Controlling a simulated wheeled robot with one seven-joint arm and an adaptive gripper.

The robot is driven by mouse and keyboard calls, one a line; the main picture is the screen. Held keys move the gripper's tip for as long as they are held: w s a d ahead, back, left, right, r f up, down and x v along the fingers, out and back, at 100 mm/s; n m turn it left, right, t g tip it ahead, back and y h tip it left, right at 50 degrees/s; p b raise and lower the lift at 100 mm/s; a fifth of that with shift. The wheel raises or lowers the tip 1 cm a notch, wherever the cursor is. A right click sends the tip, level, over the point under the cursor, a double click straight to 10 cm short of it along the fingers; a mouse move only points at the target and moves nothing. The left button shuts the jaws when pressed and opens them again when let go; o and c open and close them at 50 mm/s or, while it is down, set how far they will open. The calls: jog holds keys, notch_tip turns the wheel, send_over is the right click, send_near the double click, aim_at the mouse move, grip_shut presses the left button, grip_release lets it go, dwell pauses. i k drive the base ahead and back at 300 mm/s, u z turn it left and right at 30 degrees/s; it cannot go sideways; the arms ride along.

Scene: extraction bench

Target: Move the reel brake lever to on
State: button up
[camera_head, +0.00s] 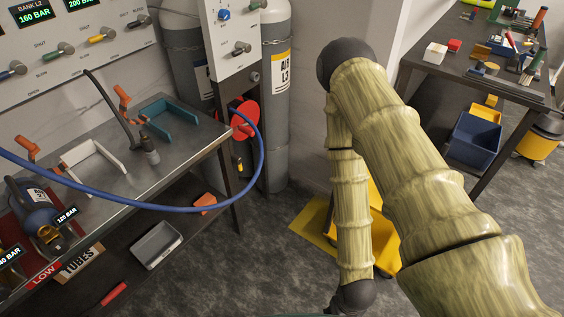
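A red hose reel (246,111) is mounted beside the bench's right end, below a white panel. A blue hose (262,150) runs from it and loops left across the front of the bench. A small dark and yellow part (238,164) hangs just below the reel. It is too small to tell whether this is the brake lever, and I cannot read any brake setting. My bent arm fills the right middle of the view, to the right of the reel and apart from it. My gripper is not in view.
Grey gas cylinders (276,120) stand behind the reel. The steel bench (125,184) at left carries orange clamps and a blue-green bracket (172,122). A yellow object (383,240) stands on the floor behind my arm. A cluttered dark table (480,65) is at right. Floor between is partly open.

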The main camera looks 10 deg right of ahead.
aim_at(236, 159)
jog(key=u, duration=0.4)
jog(key=k, duration=0.55)
jog(key=u, duration=0.85)
jog(key=i, duration=0.95)
jog(key=z, duration=1)
jog(key=i, duration=0.65)
jog(key=z, duration=0.65)
